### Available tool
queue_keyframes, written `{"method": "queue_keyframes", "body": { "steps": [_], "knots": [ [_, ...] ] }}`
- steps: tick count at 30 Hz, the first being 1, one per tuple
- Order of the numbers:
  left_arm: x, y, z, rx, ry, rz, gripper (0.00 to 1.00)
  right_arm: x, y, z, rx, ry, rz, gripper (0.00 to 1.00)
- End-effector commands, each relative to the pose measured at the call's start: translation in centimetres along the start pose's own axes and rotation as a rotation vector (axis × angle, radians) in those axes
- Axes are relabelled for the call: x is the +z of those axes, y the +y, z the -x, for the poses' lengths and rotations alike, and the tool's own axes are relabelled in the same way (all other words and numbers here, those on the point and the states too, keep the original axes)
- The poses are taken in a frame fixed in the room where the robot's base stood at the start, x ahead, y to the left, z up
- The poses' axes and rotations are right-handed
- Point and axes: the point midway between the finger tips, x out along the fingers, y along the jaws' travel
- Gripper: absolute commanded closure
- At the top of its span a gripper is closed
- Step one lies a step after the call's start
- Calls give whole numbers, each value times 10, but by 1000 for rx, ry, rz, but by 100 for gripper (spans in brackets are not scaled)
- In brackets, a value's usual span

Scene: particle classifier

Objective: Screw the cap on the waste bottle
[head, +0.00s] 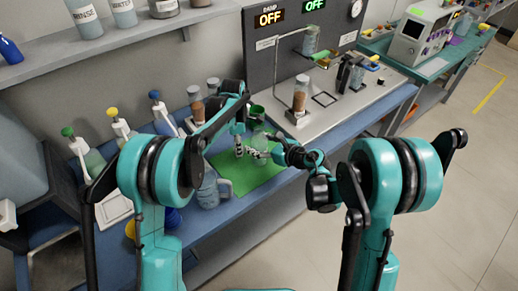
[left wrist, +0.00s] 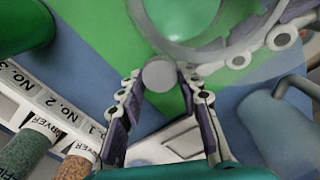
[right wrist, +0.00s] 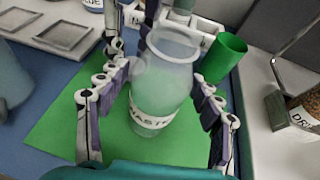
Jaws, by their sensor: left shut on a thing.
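The clear waste bottle (right wrist: 160,92), with its WASTE label, stands upright on the green mat (right wrist: 62,122). In the left wrist view the bottle's round rim (left wrist: 205,40) shows at the top right. My left gripper (left wrist: 158,92) is shut on a small grey round cap (left wrist: 160,76), beside the bottle's mouth and apart from its centre. My right gripper (right wrist: 160,125) has its fingers on both sides of the bottle, with gaps visible, so it looks open. In the head view both grippers (head: 240,145) (head: 278,153) meet near the bottle (head: 261,146), partly hidden by my arms.
A green cup (right wrist: 225,56) stands just behind the bottle. A white rack (left wrist: 38,110) with labelled tubes is nearby. A clear jug (head: 212,190) stands at the mat's left front. The grey machine panel (head: 285,60) rises behind. The mat's front right is bare.

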Motion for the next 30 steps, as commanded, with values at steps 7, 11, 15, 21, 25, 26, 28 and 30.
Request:
{"method": "queue_keyframes", "body": {
  "steps": [7,11,15,21,25,26,28,30],
  "knots": [
    [0,0,0,0,0,0,75,0,0,0,0,0,0,88],
    [0,0,0,0,0,0,75,0,0,0,0,0,0,88],
    [0,0,0,0,0,0,75,1,0,0,0,0,0,88],
    [0,0,4,0,0,0,75,6,0,3,0,0,0,88],
    [0,0,8,0,0,0,75,14,0,6,0,0,0,88],
    [0,0,9,0,0,0,75,16,0,7,0,-1,0,88],
    [0,0,13,0,0,0,75,22,0,9,0,-1,0,88],
    [0,0,17,0,0,0,75,28,0,12,0,-1,0,88]
  ]
}}
